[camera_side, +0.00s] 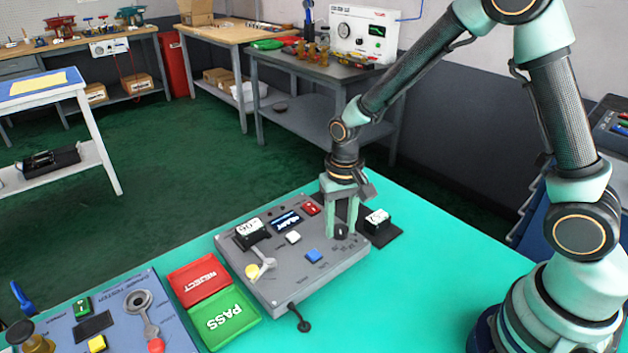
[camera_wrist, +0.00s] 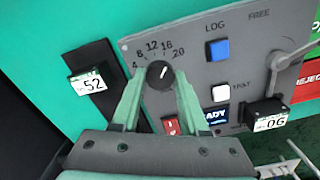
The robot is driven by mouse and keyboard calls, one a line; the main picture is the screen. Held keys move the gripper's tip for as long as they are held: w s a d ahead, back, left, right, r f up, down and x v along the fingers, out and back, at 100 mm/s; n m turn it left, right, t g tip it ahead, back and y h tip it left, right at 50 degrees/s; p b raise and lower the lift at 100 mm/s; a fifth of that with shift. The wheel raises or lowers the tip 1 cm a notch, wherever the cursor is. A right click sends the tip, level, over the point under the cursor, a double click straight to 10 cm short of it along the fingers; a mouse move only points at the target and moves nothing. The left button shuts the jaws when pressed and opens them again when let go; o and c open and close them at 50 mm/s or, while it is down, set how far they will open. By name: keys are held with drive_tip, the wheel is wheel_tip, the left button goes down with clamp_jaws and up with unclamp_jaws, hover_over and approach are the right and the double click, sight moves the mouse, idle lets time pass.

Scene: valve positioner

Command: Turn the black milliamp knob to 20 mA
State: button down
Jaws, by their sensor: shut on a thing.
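The black milliamp knob (camera_wrist: 159,74) sits on the grey panel (camera_wrist: 215,78), with the marks 4, 8, 12, 16 and 20 in an arc around it. A small white line on the knob points up and to the right, roughly toward the 16 side; its exact reading is hard to tell. My gripper (camera_wrist: 158,84) has its two pale green fingers on either side of the knob, shut on it. In the side view my gripper (camera_side: 342,225) reaches down from above onto the knob (camera_side: 341,232) at the panel's right corner.
A blue button (camera_side: 313,256), a white button (camera_side: 293,237), a red switch (camera_side: 311,208) and a lever (camera_side: 262,268) share the panel. A black block marked 52 (camera_wrist: 90,83) stands beside it. REJECT (camera_side: 199,280) and PASS (camera_side: 222,318) trays lie left.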

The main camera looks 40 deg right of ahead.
sight(341, 229)
drive_tip(key=shift+m, duration=1.9)
drive_tip(key=shift+c, duration=2.1)
unclamp_jaws()
drive_tip(key=shift+r, duration=0.1)
wheel_tip(341, 229, up, 12)
